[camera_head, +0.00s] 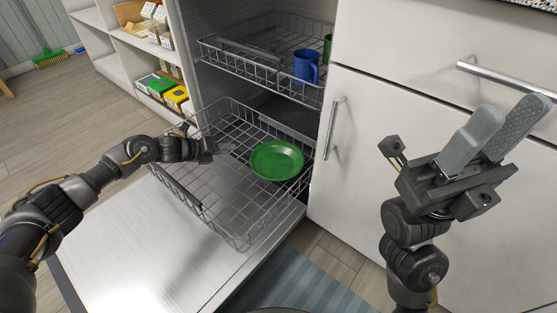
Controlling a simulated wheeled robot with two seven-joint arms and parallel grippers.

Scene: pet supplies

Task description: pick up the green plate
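The green plate (277,161) lies in the lower wire rack (217,213) of an open dishwasher, toward its right side. My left gripper (227,147) is over the rack, left of the plate, and points toward it. A small gap shows between it and the plate's left rim. Its fingers are small and seen side-on, so their opening is unclear. My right gripper (508,128) is raised at the right, in front of the white cabinets, with its two fingers apart and nothing between them.
The upper rack (258,72) holds a blue mug (306,66) and a green item (328,48), partly hidden. The open dishwasher door (150,245) lies below the lower rack. White cabinets (400,55) with handles stand right. Shelves with boxes (160,85) are at the back left.

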